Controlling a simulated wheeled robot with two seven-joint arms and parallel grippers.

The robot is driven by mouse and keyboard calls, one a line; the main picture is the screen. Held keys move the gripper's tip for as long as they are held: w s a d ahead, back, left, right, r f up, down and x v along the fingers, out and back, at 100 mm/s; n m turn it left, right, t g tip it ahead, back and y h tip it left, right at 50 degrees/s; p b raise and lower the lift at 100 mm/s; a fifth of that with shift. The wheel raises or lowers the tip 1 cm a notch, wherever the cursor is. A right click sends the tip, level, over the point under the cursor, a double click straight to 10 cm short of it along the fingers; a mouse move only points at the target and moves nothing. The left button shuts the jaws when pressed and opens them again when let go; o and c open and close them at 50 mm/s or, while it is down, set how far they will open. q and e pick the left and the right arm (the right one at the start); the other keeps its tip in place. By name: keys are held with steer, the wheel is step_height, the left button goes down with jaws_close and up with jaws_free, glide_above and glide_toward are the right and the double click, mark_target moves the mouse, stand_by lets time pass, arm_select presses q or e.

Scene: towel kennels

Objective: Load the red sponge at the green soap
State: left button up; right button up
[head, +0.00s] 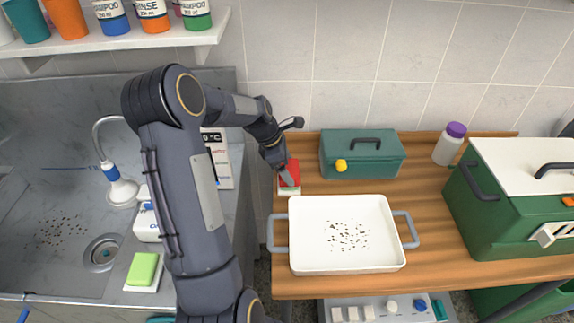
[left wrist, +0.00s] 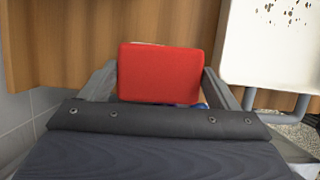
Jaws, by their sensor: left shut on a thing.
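My left gripper (head: 284,168) is over the left edge of the wooden table, shut on the red sponge (head: 291,173). The left wrist view shows the red sponge (left wrist: 160,73) between the two grey fingers. A small pale dish (head: 289,190) shows right under the sponge; I cannot tell whether they touch. The green soap (head: 144,267) lies on a white dish (head: 133,287) at the front of the sink counter, left of my left arm. My right gripper is not in view.
A white tray (head: 300,261) with dark specks stands on the wooden table (head: 440,250). Behind it are a teal box (head: 335,165) and a purple-capped bottle (head: 447,149). A large green case (head: 500,220) is at right. A shower head (head: 122,190) hangs by the sink (head: 40,190).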

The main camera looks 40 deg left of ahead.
arm_select(q)
steer(key=shift+f+b, duration=0.3)
steer(key=shift+f, duration=0.2)
stand_by(0.8)
steer(key=shift+f, duration=0.1)
stand_by(0.8)
step_height(320, 180, up, 7)
steer(key=p, duration=0.6)
stand_by(1.0)
